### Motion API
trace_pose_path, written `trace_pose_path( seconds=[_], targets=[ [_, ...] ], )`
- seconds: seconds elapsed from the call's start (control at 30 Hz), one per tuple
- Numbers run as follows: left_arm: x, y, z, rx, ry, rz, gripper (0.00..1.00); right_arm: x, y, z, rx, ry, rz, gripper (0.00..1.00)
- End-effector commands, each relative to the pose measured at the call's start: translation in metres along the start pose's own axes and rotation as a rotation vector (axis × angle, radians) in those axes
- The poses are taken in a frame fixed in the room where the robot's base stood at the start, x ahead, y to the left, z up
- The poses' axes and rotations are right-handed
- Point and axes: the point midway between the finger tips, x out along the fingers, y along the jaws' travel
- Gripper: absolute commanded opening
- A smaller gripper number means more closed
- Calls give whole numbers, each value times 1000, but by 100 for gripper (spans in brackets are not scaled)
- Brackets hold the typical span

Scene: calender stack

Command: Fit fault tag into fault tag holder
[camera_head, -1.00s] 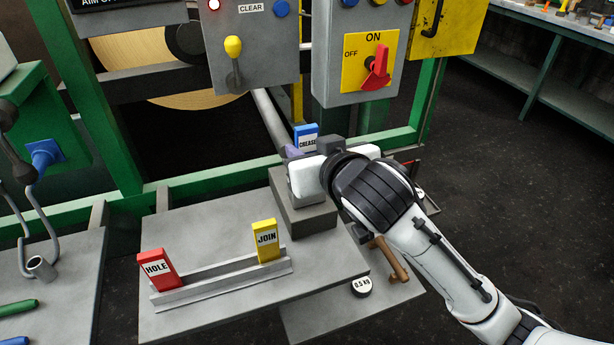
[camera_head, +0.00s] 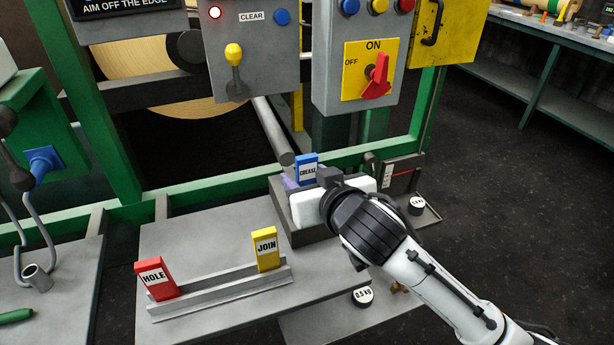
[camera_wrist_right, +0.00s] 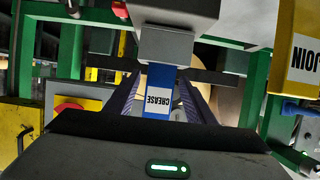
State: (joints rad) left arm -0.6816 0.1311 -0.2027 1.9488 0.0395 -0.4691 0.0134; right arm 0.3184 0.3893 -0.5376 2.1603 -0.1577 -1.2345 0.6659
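The blue CREASE tag (camera_head: 307,170) stands upright between the purple-lined fingers of my right gripper (camera_wrist_right: 163,98), which are closed on its sides. It also shows upside down in the right wrist view (camera_wrist_right: 160,92), where a grey block (camera_wrist_right: 166,46) adjoins its lower end. In the head view, the white gripper body partly hides the tag's lower part. The tag holder, a grey rail (camera_head: 220,290), lies front left, with the red HOLE tag (camera_head: 155,278) at its left end and the yellow JOIN tag (camera_head: 265,248) at its right end. The rail's middle is bare. My left gripper is not seen.
A grey raised block (camera_head: 285,228) lies beneath my right gripper. A 0.5 kg weight (camera_head: 362,297) lies right of the plate (camera_head: 200,230), another weight (camera_head: 417,206) farther back. A control box with a red switch (camera_head: 376,76) and a green frame rise behind. The plate's left is clear.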

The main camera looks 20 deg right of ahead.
Motion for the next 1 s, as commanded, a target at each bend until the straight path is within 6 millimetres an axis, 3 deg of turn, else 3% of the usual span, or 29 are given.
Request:
trace_pose_path(
  seconds=[0.27,0.47,0.7,0.8,1.0],
  targets=[
    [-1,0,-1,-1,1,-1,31,-3,0,-4,0,1,-1,49],
    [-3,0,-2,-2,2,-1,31,-37,-1,-3,0,0,-4,49],
    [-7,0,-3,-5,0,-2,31,-97,0,-4,3,0,-3,49],
    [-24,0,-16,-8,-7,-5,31,-105,1,-8,0,-8,4,49],
    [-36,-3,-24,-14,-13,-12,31,-117,1,-6,1,-4,3,49]
  ],
)
